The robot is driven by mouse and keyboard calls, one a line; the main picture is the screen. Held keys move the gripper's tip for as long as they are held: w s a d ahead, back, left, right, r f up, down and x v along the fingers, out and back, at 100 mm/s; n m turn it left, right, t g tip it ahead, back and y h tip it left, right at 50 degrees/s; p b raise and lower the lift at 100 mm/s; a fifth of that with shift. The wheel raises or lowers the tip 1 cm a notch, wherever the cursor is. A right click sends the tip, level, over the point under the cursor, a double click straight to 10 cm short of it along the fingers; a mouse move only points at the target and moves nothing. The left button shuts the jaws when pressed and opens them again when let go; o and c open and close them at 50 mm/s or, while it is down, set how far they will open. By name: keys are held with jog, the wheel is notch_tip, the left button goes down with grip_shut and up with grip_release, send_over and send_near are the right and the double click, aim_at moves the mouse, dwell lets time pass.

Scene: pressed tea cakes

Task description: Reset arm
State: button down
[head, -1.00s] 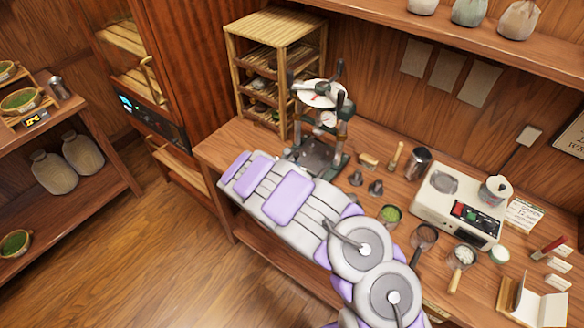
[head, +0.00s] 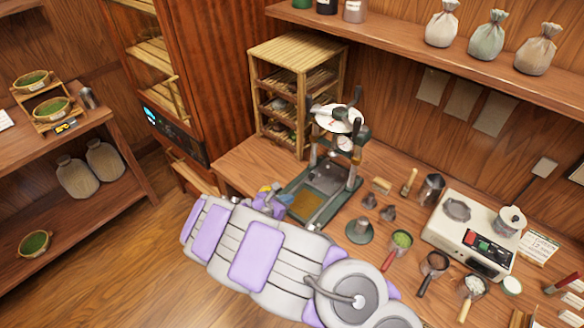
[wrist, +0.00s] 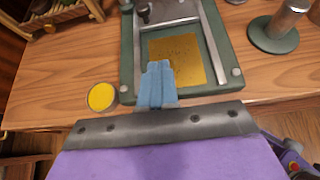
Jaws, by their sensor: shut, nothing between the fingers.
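My gripper (wrist: 157,86) is shut and empty in the wrist view, its blue fingertips together in front of the press. The press (head: 336,150) stands on the bench in the head view, and its green base frame (wrist: 127,62) fills the top of the wrist view. A flat gold square (wrist: 180,58) with a stamped surface lies in the base, just beyond the fingertips; I cannot tell whether they touch it. My arm hides part of the bench front in the head view.
A small yellow-filled cup (wrist: 101,97) stands left of the press base. A round green-based metal piece (head: 359,230) stands to its right. A white scale (head: 470,234), sieves and small tools crowd the bench's right side. A bamboo rack (head: 297,90) stands behind the press.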

jog(key=shift+a, duration=0.2)
jog(key=d+r+m+g+h, duration=0.25)
jog(key=d+r+m, duration=0.25)
jog(key=d+r, duration=0.4)
jog(key=s+d+r+m+g, duration=0.3)
jog(key=s+d+r+m, duration=0.35)
jog(key=d, duration=0.25)
jog(key=s+d+r+m+g, duration=0.3)
jog(key=s+d+r+m, duration=0.25)
jog(key=s+d, duration=0.2)
jog(key=s+d+r+m+g+y+b, duration=0.15)
jog(key=s+m+y, duration=0.4)
jog(key=s, duration=0.85)
jog(key=s+a+m+y, duration=0.2)
jog(key=s+a+m, duration=0.1)
jog(key=s, duration=0.4)
jog(key=s+a+m+g+y, duration=0.1)
jog(key=s+a+m+y, duration=0.1)
jog(key=s+a, duration=0.4)
jog(key=shift+s+m, duration=0.45)
jog(key=shift+s, duration=0.05)
